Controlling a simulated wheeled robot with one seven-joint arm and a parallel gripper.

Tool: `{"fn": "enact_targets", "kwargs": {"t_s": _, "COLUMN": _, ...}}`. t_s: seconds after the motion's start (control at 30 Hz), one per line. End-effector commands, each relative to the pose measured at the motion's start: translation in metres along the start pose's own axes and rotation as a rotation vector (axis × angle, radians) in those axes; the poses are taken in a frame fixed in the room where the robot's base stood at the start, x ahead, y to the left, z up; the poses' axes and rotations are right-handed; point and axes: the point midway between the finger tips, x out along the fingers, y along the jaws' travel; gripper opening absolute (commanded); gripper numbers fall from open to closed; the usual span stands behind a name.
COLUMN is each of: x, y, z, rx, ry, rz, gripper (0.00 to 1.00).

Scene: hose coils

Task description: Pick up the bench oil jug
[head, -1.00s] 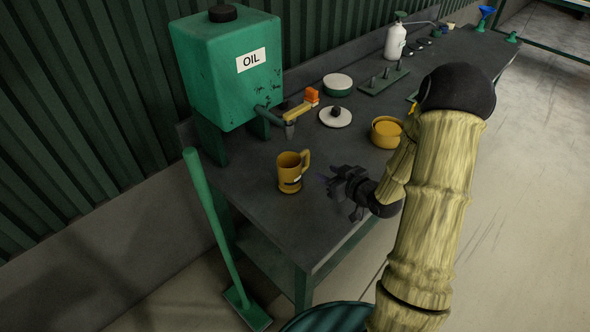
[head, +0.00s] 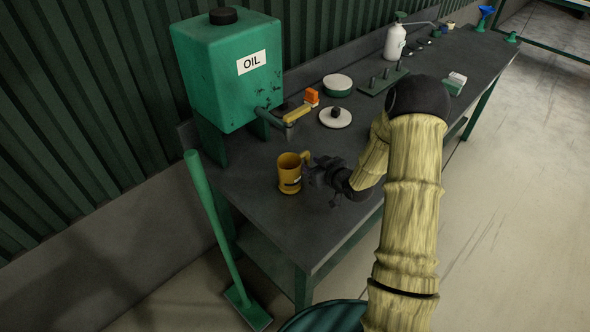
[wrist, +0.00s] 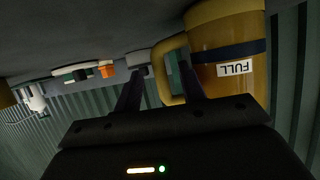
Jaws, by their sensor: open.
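The bench oil jug (head: 290,180) is a yellow mug-like vessel with a dark band, standing upright near the bench's front left end. Its handle points right, toward my gripper (head: 314,170), which is close beside it. In the wrist view the jug (wrist: 228,50) fills the upper right, upside down, with a "FULL" label. The handle loop (wrist: 165,68) appears between the two dark fingers of my open gripper (wrist: 160,88). I cannot tell whether either finger touches it.
A green oil tank (head: 228,75) with a tap stands behind the jug. A white lid (head: 335,117) and a green-and-white tub (head: 338,85) are further along the bench (head: 240,178). A green-handled tool (head: 212,220) leans at the bench's left end.

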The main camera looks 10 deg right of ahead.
Motion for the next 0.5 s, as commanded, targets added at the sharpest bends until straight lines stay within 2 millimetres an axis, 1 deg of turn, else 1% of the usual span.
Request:
{"fn": "enact_targets", "kwargs": {"t_s": 0.03, "x": 0.0072, "y": -0.0009, "z": 0.0001, "rx": 0.0, "ry": 0.0, "rz": -0.002, "gripper": 0.41}}
{"fn": "enact_targets", "kwargs": {"t_s": 0.13, "x": 0.0138, "y": -0.0004, "z": 0.0, "rx": 0.0, "ry": 0.0, "rz": 0.0, "gripper": 0.41}}
{"fn": "enact_targets", "kwargs": {"t_s": 0.5, "x": 0.0142, "y": -0.0002, "z": 0.0003, "rx": 0.0, "ry": 0.0, "rz": 0.0, "gripper": 0.41}}
